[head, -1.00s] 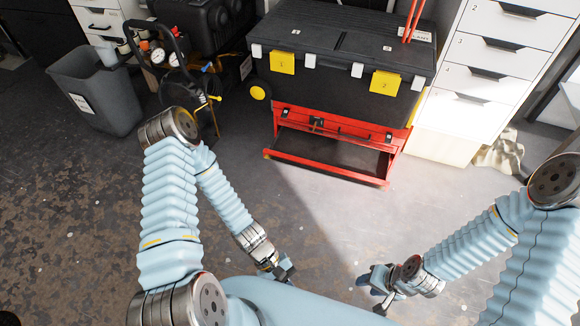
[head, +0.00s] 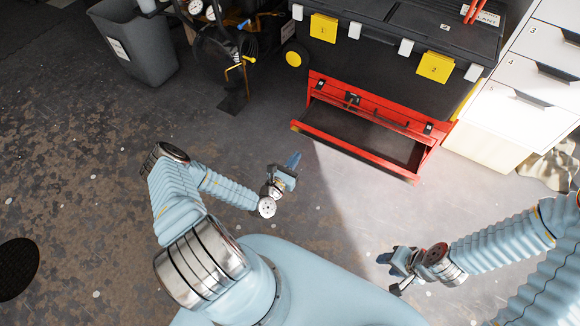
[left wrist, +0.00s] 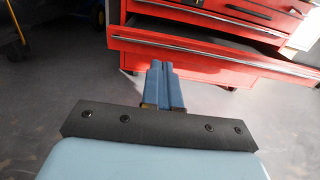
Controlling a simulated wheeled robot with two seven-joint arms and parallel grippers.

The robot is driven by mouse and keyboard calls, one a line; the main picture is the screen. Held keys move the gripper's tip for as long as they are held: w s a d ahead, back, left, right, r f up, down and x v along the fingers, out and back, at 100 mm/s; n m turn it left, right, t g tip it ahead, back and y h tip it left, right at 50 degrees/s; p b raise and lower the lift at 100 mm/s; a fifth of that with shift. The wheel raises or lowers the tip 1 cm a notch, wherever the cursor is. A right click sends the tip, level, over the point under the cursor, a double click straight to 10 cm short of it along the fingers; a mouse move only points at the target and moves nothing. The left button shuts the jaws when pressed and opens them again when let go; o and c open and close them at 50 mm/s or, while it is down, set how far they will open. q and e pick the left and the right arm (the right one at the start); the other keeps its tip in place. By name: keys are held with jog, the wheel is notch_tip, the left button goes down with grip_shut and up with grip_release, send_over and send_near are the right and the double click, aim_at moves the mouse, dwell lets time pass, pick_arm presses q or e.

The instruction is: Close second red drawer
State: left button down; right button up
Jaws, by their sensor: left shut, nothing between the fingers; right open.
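The red drawer cabinet (head: 372,102) stands on the floor under a large black toolbox. Its lower red drawer (head: 355,152) is pulled out toward me, and its dark inside shows from above. In the left wrist view the open drawer's front (left wrist: 215,62) lies just beyond my fingers, with a shut drawer above it. My left gripper (head: 293,160) is shut and empty, in front of the drawer's left end and apart from it in the head view. It also shows in the left wrist view (left wrist: 164,72). My right gripper (head: 386,268) is open and empty, low at the right.
The black toolbox (head: 385,50) with yellow latches sits on the red cabinet. A white drawer unit (head: 520,100) stands to the right, with a crumpled beige bag (head: 550,170) near it. A grey bin (head: 135,45) is at the upper left. The floor before the drawer is clear.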

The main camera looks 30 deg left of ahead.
aim_at(310, 138)
pick_arm(q)
jog(key=w, duration=0.7)
jog(key=shift+w+d+b, duration=0.2)
jog(key=shift+w+b, duration=0.1)
jog(key=shift+b, duration=0.1)
pick_arm(e)
jog(key=shift+d+f, duration=0.2)
jog(key=shift+f, duration=0.35)
